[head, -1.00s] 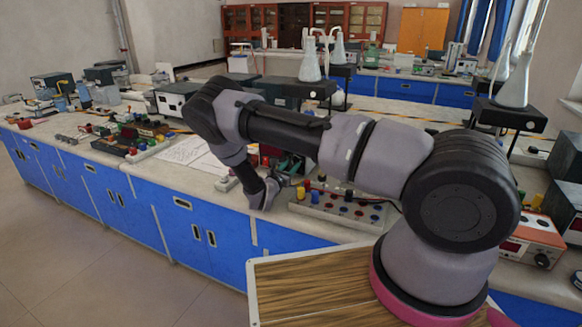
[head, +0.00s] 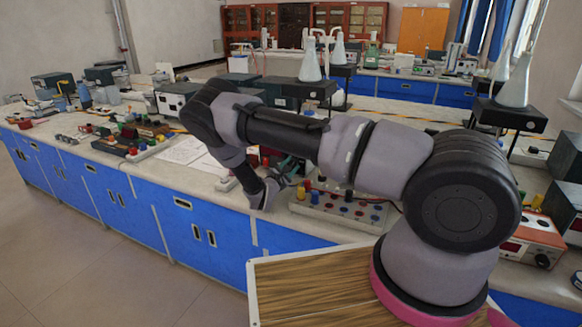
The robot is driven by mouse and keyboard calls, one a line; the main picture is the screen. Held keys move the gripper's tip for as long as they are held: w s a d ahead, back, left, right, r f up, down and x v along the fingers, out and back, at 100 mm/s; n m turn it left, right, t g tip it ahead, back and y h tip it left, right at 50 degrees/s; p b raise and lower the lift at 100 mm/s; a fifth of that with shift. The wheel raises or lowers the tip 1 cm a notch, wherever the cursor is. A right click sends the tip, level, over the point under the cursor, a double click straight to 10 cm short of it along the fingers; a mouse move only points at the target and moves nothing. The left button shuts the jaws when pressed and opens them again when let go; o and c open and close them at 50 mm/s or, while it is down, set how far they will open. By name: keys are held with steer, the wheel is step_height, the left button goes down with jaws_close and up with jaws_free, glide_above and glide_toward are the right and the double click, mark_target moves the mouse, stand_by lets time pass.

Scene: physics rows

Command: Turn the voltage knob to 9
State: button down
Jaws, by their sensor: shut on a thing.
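The terminal board (head: 338,208) lies close to the right of my gripper. White papers (head: 185,151) lie to the left on the bench. A red-fronted power supply (head: 532,240) and flasks on black stands (head: 515,85) are at the right.

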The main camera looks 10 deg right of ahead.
steer(key=shift+f, duration=0.1)
stand_by(0.3)
steer(key=shift+c, duration=2.2)
jaws_free()
steer(key=shift+a, duration=0.1)
steer(key=v, duration=1)
steer(key=shift+s+a, duration=0.15)
steer(key=shift+s, duration=0.2)
